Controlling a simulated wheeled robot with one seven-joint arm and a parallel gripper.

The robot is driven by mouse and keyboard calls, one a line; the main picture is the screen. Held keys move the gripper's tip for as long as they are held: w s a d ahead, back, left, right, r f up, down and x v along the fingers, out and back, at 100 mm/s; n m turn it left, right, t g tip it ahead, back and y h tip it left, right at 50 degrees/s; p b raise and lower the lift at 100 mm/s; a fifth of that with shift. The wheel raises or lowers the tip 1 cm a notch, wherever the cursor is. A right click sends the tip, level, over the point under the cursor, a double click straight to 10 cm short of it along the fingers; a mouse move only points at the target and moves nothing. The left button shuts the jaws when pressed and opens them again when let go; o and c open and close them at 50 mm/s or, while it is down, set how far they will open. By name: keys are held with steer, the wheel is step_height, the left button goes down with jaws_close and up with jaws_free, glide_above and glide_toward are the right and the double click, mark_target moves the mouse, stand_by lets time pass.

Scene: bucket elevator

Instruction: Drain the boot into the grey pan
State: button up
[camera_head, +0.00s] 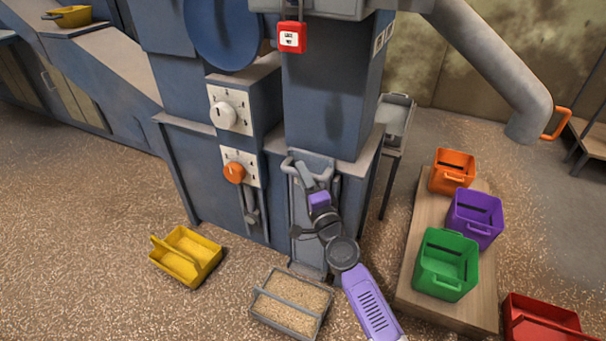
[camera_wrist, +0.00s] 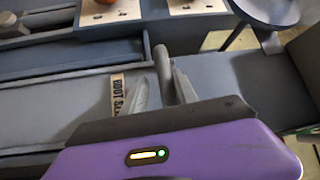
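The grey pan (camera_head: 258,316) sits on the floor in front of the boot, with tan grain in it and a bar across its top. The boot's slide panel (camera_head: 306,240) is on the lower front of the blue elevator housing. A label reading like "BOOT SLIDE" (camera_wrist: 119,95) shows in the wrist view. My gripper (camera_head: 303,180) is at the grey slide handle (camera_head: 289,165) at the panel's top. In the wrist view the handle (camera_wrist: 162,62) lies between the two fingers of my gripper (camera_wrist: 163,88). Whether both fingers press on it is unclear.
A yellow scoop bin (camera_head: 186,257) stands on the floor at left. Orange (camera_head: 453,170), purple (camera_head: 475,217) and green (camera_head: 447,264) bins stand on a wooden board at right. A red bin (camera_head: 540,322) is at bottom right. An orange knob (camera_head: 234,172) is left of the panel. Grain litters the floor.

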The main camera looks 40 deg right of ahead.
steer(key=shift+r, duration=0.15)
steer(key=v, duration=0.7)
steer(key=shift+s+a+b, duration=0.2)
steer(key=shift+s+b, duration=0.1)
steer(key=shift+s, duration=0.05)
stand_by(0.5)
